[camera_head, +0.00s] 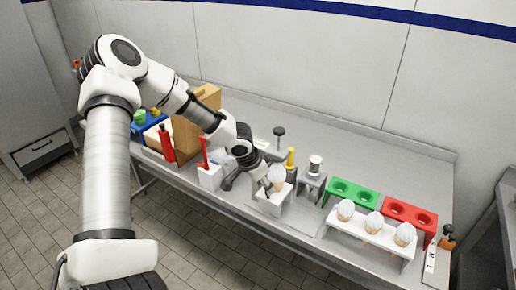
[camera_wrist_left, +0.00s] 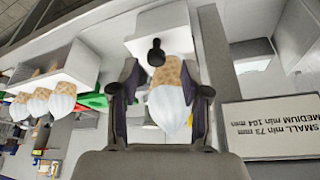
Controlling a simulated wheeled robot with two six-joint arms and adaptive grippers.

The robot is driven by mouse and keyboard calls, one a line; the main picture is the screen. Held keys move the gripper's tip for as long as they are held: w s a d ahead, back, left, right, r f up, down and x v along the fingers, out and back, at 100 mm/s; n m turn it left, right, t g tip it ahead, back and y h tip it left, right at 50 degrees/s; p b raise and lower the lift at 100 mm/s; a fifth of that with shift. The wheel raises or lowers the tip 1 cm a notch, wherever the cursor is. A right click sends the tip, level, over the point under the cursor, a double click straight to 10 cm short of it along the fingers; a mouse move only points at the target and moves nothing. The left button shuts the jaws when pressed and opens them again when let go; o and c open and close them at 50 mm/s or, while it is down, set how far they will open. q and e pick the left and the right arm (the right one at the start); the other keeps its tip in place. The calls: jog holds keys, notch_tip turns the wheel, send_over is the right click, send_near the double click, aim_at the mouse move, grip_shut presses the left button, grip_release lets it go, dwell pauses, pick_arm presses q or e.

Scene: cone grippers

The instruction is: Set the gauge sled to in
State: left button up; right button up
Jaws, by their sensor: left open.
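A white block (camera_head: 270,205), apparently the gauge sled, stands near the bench's front with a wrapped cone (camera_head: 276,174) upright in it. In the left wrist view the block (camera_wrist_left: 137,44) has a black knob (camera_wrist_left: 156,52) on its near face, beside the cone (camera_wrist_left: 168,102). My left gripper (camera_head: 266,181) is right at the cone and block. In the left wrist view its open fingers (camera_wrist_left: 160,95) stand on either side of the cone and seem not to close on it. Whether a finger touches the knob cannot be told. My right gripper is not in view.
A white rack (camera_head: 375,236) with three wrapped cones stands to the right, before a green holder (camera_head: 350,193) and a red holder (camera_head: 410,215). A grey stand (camera_head: 311,186) and yellow bottle (camera_head: 290,160) are close behind the gripper. A size sign (camera_wrist_left: 270,127) lies beside it.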

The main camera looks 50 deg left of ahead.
pick_arm(q)
jog(key=v, duration=0.9)
jog(key=shift+s+a+r, duration=0.2)
jog(key=shift+s+r, duration=0.05)
jog(key=shift+r, duration=0.1)
